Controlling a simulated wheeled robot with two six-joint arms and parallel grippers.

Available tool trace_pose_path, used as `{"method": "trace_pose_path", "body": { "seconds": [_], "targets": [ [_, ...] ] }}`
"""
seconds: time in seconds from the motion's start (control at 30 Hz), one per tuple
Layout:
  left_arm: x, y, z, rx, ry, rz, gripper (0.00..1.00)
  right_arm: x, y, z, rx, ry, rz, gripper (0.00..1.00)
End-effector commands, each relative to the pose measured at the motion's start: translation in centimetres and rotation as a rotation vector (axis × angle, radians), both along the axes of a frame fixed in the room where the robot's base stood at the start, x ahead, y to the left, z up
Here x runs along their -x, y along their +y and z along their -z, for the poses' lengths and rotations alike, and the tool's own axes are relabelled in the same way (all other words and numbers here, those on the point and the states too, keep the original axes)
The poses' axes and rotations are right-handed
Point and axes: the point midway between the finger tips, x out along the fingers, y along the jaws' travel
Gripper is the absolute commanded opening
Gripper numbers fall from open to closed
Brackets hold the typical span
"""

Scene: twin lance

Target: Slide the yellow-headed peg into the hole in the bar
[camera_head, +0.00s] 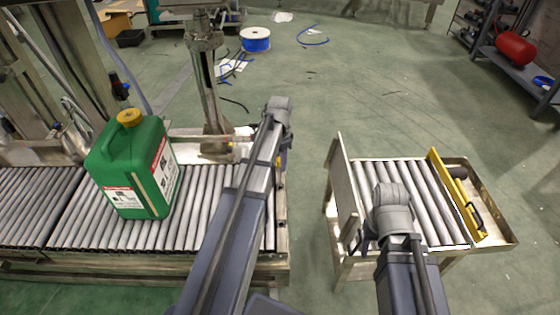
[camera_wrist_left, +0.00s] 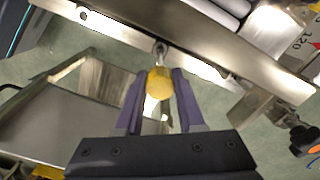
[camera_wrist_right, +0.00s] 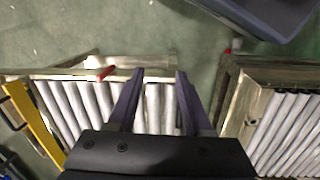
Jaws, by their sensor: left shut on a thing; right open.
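My left gripper (camera_wrist_left: 163,74) is shut on the yellow-headed peg (camera_wrist_left: 160,84), with a purple finger on each side of its yellow head. The peg's short metal shank points at the metal bar (camera_wrist_left: 215,68) along the conveyor's end. Its tip meets the bar at a dark round spot; I cannot tell whether it is inside the hole. In the head view my left arm mostly hides this place. My right gripper (camera_wrist_right: 158,76) is open and empty above the small roller table's left side; it also shows in the head view (camera_head: 364,242).
A green jug (camera_head: 135,170) stands on the roller conveyor (camera_head: 215,225) at left. The small roller table (camera_head: 500,238) stands at right, with a yellow bar (camera_head: 455,195) across it. A small red piece (camera_wrist_right: 105,73) shows at its edge. Open floor separates the two.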

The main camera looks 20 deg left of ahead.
Motion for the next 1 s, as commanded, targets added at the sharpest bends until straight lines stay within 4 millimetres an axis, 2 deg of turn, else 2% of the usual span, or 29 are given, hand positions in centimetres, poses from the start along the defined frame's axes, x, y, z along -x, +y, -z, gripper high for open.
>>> {"method": "trace_pose_path", "body": {
  "seconds": [1.0],
  "targets": [
    [0.0, 0.0, 2.4, 0.0, 0.0, 0.0, 0.0, 0.0, 0.0, 2.4, 0.0, 0.0, 0.0, 0.5]
  ]
}}
